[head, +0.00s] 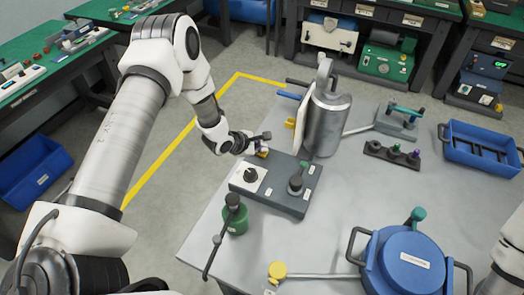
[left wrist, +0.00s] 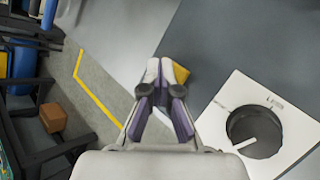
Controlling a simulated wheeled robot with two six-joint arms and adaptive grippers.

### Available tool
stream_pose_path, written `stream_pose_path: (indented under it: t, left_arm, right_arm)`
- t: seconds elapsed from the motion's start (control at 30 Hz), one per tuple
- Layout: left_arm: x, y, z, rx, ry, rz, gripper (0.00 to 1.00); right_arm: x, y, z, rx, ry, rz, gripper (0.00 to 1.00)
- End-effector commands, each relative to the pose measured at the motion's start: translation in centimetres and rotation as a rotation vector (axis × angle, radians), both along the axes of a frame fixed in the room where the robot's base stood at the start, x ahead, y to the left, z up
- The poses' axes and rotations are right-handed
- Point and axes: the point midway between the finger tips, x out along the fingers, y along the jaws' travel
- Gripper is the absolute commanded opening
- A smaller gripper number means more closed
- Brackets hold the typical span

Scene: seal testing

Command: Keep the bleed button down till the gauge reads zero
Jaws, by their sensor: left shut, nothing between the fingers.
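My left gripper (head: 261,146) is shut and empty, low over the far left corner of a dark grey control box (head: 265,206) on the table. A small yellow part (head: 263,153), which looks like the bleed button, shows right at its fingertips. In the left wrist view the shut fingertips (left wrist: 165,68) partly cover this yellow part (left wrist: 181,73). I cannot tell whether they touch it or how far down it is. A black knob (head: 250,174) sits on the box's white plate (left wrist: 208,128); its white pointer shows in the left wrist view. No gauge reading is legible. My right gripper is out of view.
A grey metal vessel (head: 328,122) stands just behind the box, with a white panel (head: 307,92) at its left. A green bottle (head: 236,218) with a dark handle stands at front left. A blue lidded pot (head: 402,262) and blue tray (head: 482,148) are further right. The table's middle is clear.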

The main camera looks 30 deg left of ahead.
Motion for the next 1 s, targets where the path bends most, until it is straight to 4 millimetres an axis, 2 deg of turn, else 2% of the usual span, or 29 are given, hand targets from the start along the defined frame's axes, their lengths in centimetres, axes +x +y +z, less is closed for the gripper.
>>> stream_pose_path:
  t: [0.2,0.57,1.0]
  left_arm:
    - [0.1,0.0,1.4,-0.001,-0.001,0.000,0.00]
    - [0.1,0.0,1.7,-0.001,-0.001,0.000,0.00]
    - [0.1,0.0,6.0,-0.001,-0.001,0.000,0.00]
  right_arm:
    - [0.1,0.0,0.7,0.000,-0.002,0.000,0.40]
    - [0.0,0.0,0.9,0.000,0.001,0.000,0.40]
    - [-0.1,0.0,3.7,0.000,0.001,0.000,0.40]
